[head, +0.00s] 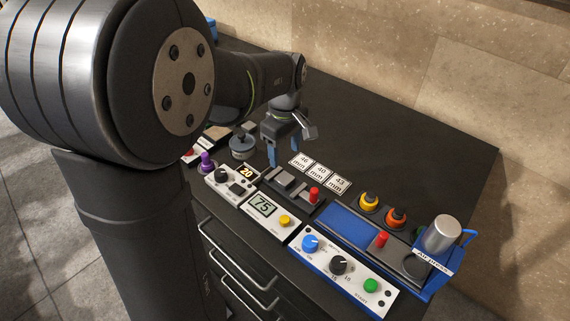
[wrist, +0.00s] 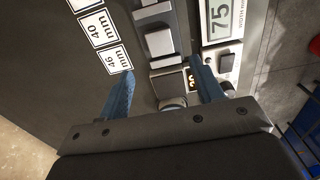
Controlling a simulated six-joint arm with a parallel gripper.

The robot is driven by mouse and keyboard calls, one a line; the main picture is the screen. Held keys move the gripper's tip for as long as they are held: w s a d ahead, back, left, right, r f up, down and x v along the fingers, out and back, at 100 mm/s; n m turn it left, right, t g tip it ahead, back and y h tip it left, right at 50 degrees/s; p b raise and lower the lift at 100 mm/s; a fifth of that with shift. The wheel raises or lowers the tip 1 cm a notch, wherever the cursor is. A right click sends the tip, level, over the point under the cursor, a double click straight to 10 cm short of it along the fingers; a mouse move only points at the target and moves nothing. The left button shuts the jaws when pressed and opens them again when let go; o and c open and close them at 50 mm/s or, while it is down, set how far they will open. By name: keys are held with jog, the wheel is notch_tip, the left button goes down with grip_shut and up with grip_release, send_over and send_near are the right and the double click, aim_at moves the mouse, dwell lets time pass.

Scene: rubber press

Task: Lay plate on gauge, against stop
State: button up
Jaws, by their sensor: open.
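The gauge (head: 268,188) is a dark bed with grey metal blocks (head: 284,181) on it and a red knob (head: 314,195) at its right end, behind a readout showing 75 (head: 263,207). In the wrist view the blocks (wrist: 159,42) show beside the readout (wrist: 220,18). I cannot tell which grey piece is the plate and which is the stop. My gripper (head: 287,152) is open above the back left of the gauge. In the wrist view its blue fingers (wrist: 163,66) stand apart, with nothing visibly held between them.
Number cards (head: 320,169) lie behind the gauge. A round grey item (head: 242,146) and a purple knob (head: 206,160) are to the left. The blue press (head: 345,228), its silver cylinder (head: 441,234) and control panel (head: 340,265) stand to the right. The back right of the table (head: 410,150) is clear.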

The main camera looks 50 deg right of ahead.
aim_at(285, 178)
jog(key=shift+r, duration=1.65)
jog(key=shift+f, duration=0.1)
notch_tip(285, 178, down, 13)
jog(key=shift+r, duration=2.5)
jog(key=shift+f, duration=0.1)
